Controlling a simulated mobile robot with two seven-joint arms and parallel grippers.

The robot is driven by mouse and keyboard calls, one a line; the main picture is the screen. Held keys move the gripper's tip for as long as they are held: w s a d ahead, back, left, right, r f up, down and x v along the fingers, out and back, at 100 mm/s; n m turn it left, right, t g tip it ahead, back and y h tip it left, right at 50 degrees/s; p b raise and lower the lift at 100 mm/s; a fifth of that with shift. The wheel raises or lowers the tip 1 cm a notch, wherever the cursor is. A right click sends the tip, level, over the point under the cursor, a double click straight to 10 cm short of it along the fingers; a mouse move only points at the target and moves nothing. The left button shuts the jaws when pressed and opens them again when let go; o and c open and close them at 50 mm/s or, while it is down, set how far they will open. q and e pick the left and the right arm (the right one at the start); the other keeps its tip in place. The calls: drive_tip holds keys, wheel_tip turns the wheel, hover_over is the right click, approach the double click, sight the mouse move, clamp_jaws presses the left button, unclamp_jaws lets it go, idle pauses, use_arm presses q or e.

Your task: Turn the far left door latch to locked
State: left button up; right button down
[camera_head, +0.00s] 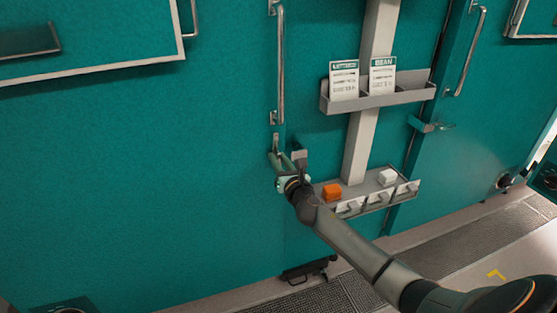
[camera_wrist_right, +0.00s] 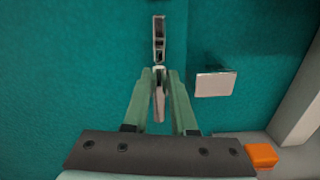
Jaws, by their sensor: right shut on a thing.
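The far left door (camera_head: 150,180) is a wide teal panel that looks closed. Its latch (camera_head: 276,143) is a small metal piece below a long vertical handle. In the right wrist view the latch lever (camera_wrist_right: 159,100) hangs down from its mount, between my green fingers. My right gripper (camera_head: 281,162) is at the latch, shut on the lever; it also shows in the right wrist view (camera_wrist_right: 160,73). A pale square block (camera_wrist_right: 215,83) sits just right of the lever and apart from it. The fingers partly hide the lever in the head view. My left gripper is out of view.
A vertical door handle (camera_head: 280,65) is above the latch. A grey post (camera_head: 366,130) carries a card holder (camera_head: 380,103) and a lower shelf (camera_head: 385,206) with an orange block (camera_head: 332,191) and a white block (camera_head: 387,176). Another teal door (camera_head: 455,140) is at right.

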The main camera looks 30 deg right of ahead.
drive_tip(key=shift+d+f+m, duration=0.1)
drive_tip(key=shift+f+m, duration=0.05)
drive_tip(key=shift+m, duration=0.95)
drive_tip(key=shift+d+f+m, duration=0.1)
drive_tip(key=shift+m, duration=1)
drive_tip(key=m, duration=0.4)
drive_tip(key=shift+s+d+f+b, duration=0.1)
drive_tip(key=shift+f+b, duration=0.05)
drive_tip(key=shift+b, duration=0.2)
drive_tip(key=m, duration=0.3)
drive_tip(key=shift+f+m, duration=0.2)
drive_tip(key=shift+m, duration=0.1)
drive_tip(key=shift+f+m, duration=0.1)
drive_tip(key=shift+m, duration=2)
drive_tip(key=c, duration=1)
unclamp_jaws()
drive_tip(key=shift+o, duration=1.2)
drive_tip(key=shift+d, duration=0.15)
